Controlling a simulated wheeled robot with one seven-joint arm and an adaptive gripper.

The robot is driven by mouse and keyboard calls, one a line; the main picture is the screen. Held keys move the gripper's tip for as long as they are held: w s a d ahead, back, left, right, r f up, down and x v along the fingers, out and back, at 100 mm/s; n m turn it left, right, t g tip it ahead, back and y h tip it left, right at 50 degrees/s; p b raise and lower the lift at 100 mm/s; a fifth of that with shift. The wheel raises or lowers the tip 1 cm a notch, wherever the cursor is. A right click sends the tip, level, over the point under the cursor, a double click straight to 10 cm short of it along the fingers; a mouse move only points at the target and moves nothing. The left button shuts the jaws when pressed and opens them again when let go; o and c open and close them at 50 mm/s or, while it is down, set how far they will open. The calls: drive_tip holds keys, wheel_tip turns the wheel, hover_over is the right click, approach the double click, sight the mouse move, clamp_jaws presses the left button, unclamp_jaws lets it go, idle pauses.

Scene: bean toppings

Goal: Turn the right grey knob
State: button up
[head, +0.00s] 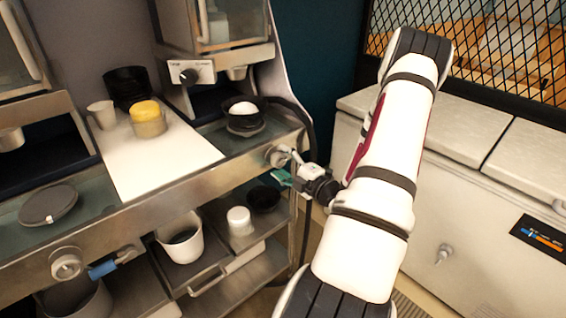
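The right grey knob (277,156) is a round metal piece on the front edge of the steel counter, right of the white board. My gripper (298,170) is at its right side, very close to it or touching it. The fingertips are small and overlap the knob's right side, so I cannot tell whether they grip it. A similar left grey knob (66,265) sits on the counter front at lower left, with a blue handle (103,269) beside it.
A white board (160,175) on the counter holds a yellow-topped container (148,119). A dark bowl (245,122) with something white stands above the right knob. A white cup (181,240) is on the shelf below. White chest units (465,200) stand at right.

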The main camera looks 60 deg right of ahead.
drive_tip(key=v, duration=1.2)
idle(0.5)
